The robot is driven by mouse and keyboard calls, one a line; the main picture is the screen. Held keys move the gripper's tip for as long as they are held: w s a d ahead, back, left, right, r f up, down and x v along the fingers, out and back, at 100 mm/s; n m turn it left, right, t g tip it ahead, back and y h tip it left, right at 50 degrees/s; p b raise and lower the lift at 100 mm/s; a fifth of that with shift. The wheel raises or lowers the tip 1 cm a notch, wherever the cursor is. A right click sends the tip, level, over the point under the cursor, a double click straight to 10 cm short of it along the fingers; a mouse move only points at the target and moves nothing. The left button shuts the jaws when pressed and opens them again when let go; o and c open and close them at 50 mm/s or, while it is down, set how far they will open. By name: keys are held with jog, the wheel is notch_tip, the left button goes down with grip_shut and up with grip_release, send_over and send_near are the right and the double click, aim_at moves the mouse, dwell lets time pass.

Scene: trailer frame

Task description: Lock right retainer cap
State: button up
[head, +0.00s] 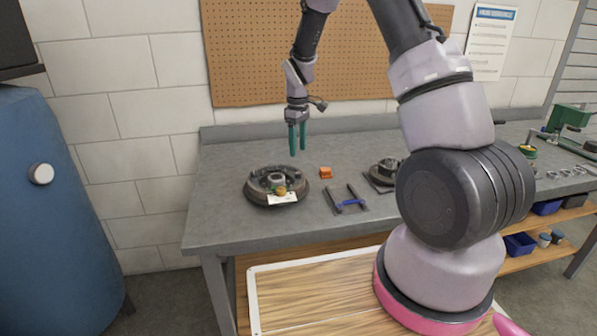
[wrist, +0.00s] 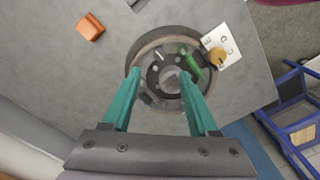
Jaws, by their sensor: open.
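A round dark drum assembly (head: 253,194) lies flat on the grey bench, with a metal hub and small fittings inside its rim. It also shows in the wrist view (wrist: 142,50), with a green part (wrist: 190,60) inside and a round gold knob (wrist: 217,56) at its edge. I cannot tell which small fitting is the right retainer cap. My gripper (head: 297,150) hangs above and behind the drum, pointing down, with its green fingers apart and nothing between them. In the wrist view my gripper (wrist: 160,73) reaches over the drum and its fingers hide part of the rim.
A white lettered card (wrist: 231,45) lies at the drum's edge beside the knob. An orange block (head: 326,173), a blue-and-black tool (head: 350,203) and a second hub on a plate (head: 378,179) stand to the right. The bench (head: 222,205) left of the drum is clear.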

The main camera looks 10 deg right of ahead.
aim_at(298, 173)
notch_tip(298, 173, down, 9)
dwell(0.3)
grip_shut()
